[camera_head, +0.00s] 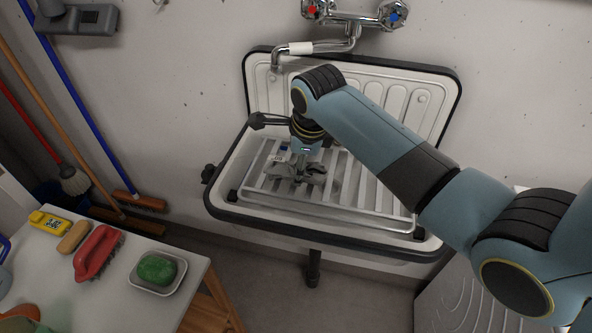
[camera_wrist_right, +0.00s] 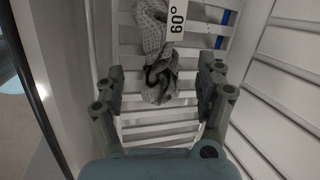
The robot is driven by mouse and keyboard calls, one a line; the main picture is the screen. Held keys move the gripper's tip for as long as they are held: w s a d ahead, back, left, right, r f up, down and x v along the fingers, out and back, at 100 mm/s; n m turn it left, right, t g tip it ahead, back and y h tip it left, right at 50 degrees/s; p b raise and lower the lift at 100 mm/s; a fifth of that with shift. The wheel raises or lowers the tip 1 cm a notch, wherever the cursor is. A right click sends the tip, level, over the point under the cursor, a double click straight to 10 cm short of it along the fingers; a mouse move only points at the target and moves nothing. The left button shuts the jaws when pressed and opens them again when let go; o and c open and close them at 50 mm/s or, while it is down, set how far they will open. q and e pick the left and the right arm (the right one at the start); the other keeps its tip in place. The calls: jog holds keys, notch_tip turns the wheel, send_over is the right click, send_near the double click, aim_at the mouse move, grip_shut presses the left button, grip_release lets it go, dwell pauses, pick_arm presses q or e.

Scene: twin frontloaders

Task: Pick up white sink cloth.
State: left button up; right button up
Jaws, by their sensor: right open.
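A pale grey-white checked cloth (camera_wrist_right: 153,28) lies crumpled on the slatted rack in the sink, seen in the right wrist view. A white tag marked 60° (camera_wrist_right: 177,20) is on or beside it. My right gripper (camera_head: 299,174) points down over the rack in the head view and largely hides the cloth there. In the right wrist view its open fingers (camera_wrist_right: 165,72) stand on either side of the cloth's near end, with a gap on both sides. I cannot tell the exact height above the cloth. My left gripper is not in view.
The sink (camera_head: 228,213) has a dark rim and a raised back panel. A tap (camera_head: 300,48) hangs above it. Brooms lean at far left.

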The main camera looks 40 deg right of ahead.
jog(key=x, duration=0.4)
jog(key=shift+s, duration=0.15)
jog(key=c, duration=1.4)
